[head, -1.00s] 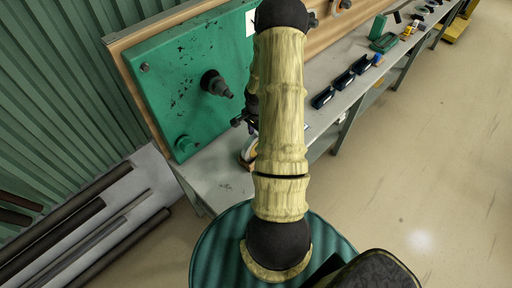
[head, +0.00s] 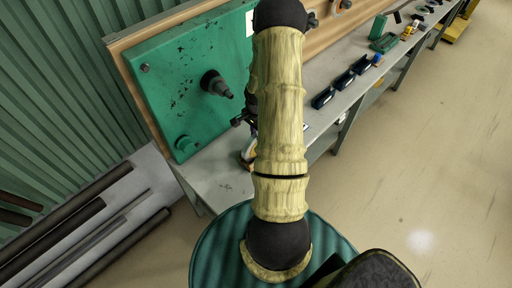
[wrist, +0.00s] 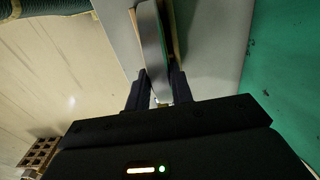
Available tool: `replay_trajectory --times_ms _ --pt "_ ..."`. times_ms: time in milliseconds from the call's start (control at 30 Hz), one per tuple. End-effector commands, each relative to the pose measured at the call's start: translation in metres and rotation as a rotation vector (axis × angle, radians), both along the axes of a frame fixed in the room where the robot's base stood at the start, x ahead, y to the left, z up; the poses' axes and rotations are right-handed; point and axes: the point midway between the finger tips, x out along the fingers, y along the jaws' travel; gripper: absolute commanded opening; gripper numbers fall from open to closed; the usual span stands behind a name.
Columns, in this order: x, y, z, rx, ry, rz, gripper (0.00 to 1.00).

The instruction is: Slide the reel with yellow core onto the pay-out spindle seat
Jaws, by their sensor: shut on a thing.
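A reel shows nearly edge-on in the wrist view (wrist: 153,45), with a pale flange, a green band and a thin yellowish edge. My gripper (wrist: 158,88) is shut on its near rim, one dark finger on each side. In the head view a small part of the reel (head: 248,154) shows low beside my arm, over the bench; my arm hides the rest. Its core cannot be made out. A dark stepped spindle (head: 217,84) sticks out of the green panel (head: 165,60), up and left of the reel. The spindle is bare and apart from the reel.
The grey bench (head: 225,185) runs back to the right, with several dark blue holders (head: 342,82) and a green tray (head: 384,42). Dark pipes (head: 70,220) lie at left. The floor at right is clear.

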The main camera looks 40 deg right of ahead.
Motion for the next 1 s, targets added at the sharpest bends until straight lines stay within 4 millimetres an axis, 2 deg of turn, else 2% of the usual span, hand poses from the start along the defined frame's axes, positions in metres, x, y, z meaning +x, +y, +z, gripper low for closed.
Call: replay_trajectory --times_ms 1000 --pt "0.0005 -0.0005 0.0116 -0.002 -0.001 0.001 0.00"
